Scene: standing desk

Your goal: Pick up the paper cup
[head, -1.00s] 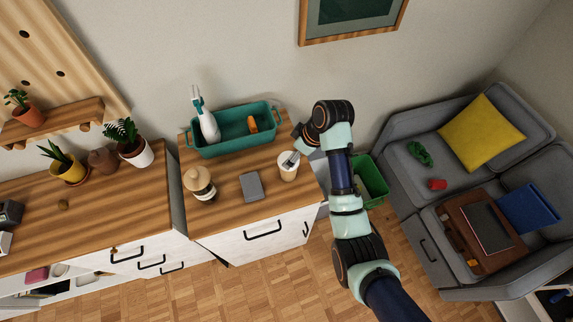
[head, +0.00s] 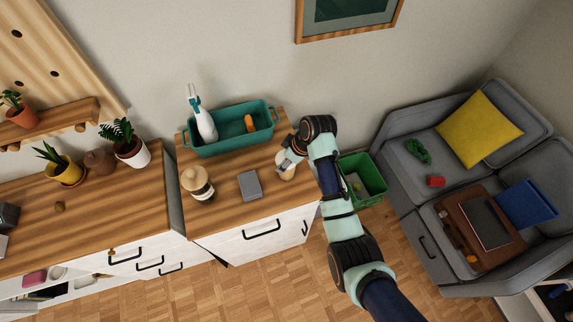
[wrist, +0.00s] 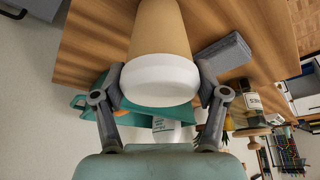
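The paper cup (wrist: 162,45) is tan with a white band at the end nearer the wrist camera. In the head view the cup (head: 286,172) stands at the right end of the wooden desk top, partly hidden by my gripper (head: 286,160). In the wrist view my gripper (wrist: 160,82) has one finger on each side of the cup, close against the white band. I cannot tell whether both fingers press on it. No lift off the desk is visible.
A grey box (head: 249,185) and a jar with a wooden lid (head: 198,184) stand left of the cup. A teal bin (head: 230,139) with a spray bottle (head: 203,118) is behind. A green bin (head: 364,181) stands right of the desk. Bare desk lies in front.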

